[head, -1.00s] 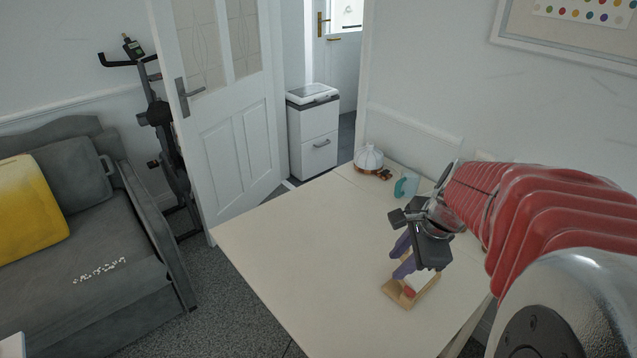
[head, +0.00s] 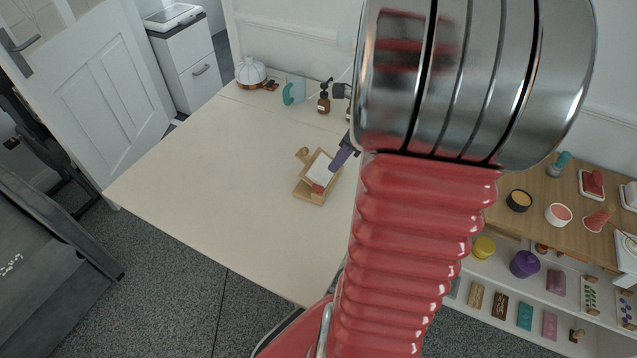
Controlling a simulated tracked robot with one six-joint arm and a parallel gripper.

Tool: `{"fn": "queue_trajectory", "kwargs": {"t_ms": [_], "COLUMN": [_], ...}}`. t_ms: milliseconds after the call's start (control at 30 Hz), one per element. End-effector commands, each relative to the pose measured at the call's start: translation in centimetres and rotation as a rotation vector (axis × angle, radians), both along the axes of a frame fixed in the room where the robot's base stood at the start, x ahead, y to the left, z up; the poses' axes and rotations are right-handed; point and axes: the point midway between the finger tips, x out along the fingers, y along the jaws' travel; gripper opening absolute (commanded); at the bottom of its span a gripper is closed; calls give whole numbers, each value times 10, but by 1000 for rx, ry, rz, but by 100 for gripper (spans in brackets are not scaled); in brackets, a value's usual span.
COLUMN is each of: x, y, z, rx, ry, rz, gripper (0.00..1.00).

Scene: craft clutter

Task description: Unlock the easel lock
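A small wooden easel (head: 312,190) with a white panel (head: 322,168) stands on the pale table. A round wooden knob or lever end (head: 303,154) sticks out at its upper left. A small red part (head: 317,188) shows at the foot of the panel. I cannot tell which of these is the lock. My gripper (head: 341,160) is just right of the panel's upper edge, with a purple finger showing. I cannot tell whether it touches the easel. My red and silver arm hides the rest of the gripper, so its opening is not visible.
The pale table (head: 215,175) is clear on its left. A white domed pot (head: 250,72), a teal item (head: 292,91) and a brown bottle (head: 324,100) stand at the back. A wooden shelf unit (head: 535,188) with craft goods is at the right.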

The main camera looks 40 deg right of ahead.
Motion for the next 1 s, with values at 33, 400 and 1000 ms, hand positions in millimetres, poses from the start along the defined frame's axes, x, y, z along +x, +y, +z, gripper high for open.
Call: {"fn": "queue_trajectory", "kwargs": {"t_ms": [33,400,1000], "x": [1,14,43], "y": [1,7,18], "z": [-2,-38,-113], "rx": [1,4,1], "ry": [0,2,2], "rz": [0,3,4], "gripper": [28,28,28]}}
